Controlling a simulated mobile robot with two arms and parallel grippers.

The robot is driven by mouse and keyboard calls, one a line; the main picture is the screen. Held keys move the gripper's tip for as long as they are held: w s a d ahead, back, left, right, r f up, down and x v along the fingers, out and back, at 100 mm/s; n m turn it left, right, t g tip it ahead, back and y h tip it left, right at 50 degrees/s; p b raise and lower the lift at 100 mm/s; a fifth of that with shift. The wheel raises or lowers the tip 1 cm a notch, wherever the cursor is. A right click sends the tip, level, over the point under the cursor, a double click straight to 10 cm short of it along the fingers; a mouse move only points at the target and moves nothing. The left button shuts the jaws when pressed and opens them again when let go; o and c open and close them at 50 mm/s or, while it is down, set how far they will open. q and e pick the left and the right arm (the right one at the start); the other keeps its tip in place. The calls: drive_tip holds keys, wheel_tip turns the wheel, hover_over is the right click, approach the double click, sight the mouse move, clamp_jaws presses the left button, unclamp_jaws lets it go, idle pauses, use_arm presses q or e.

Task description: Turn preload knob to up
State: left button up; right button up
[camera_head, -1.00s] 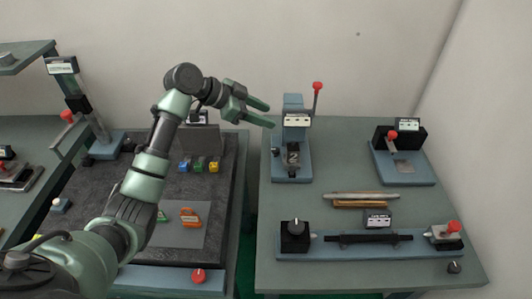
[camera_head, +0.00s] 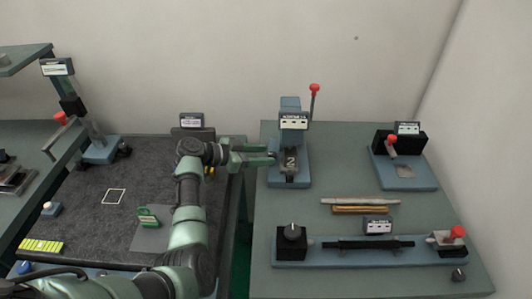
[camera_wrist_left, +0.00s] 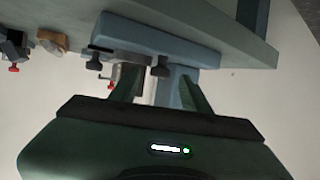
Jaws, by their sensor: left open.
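My left gripper (camera_head: 273,154) is open, its fingers pointing right at the left side of a blue press-like device (camera_head: 291,180) with a white label and a red-tipped lever. In the left wrist view, its two green fingers (camera_wrist_left: 158,76) stand apart, with a small black knob (camera_wrist_left: 160,67) of the device showing between their tips. I cannot tell whether they touch it. A second black knob (camera_wrist_left: 94,62) lies left of the fingers. I cannot read which one is the preload knob. Another black knob with a white pointer (camera_head: 292,232) sits on the front blue fixture. My right gripper is not in view.
A rod pair (camera_head: 360,205) lies mid-table. A blue device with a red handle (camera_head: 392,140) stands at the back right. The left table has a dark mat (camera_head: 85,205) with a green part (camera_head: 147,217). A gap separates the tables.

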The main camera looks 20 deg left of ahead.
use_arm(q)
drive_tip(key=shift+x, duration=0.75)
